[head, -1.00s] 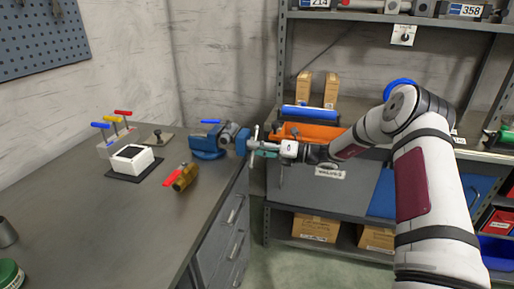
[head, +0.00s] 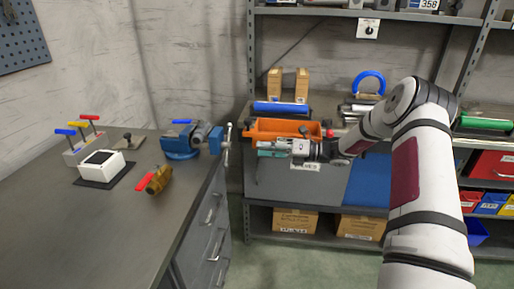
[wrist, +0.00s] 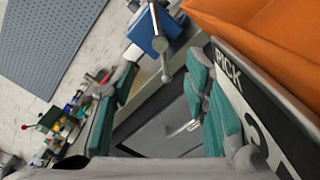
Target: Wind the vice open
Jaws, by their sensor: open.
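The blue vice (head: 183,142) stands on the far right corner of the workbench. Its steel handle bar (head: 227,145) hangs about upright at the vice's right end, past the bench edge. My gripper (head: 262,149) is to the right of the handle, apart from it, pointing left in front of the shelf. In the wrist view my gripper's teal fingers (wrist: 160,105) are spread open with nothing between them. The blue vice end (wrist: 150,32) and the handle bar (wrist: 160,40) show beyond the fingers at the top.
The workbench (head: 100,225) also holds a brass valve with a red handle (head: 157,181), a white box (head: 101,164) and coloured-handled tools (head: 80,137). An orange bin (head: 285,130) sits on the shelf close behind my gripper. Drawers (head: 212,210) lie below the vice.

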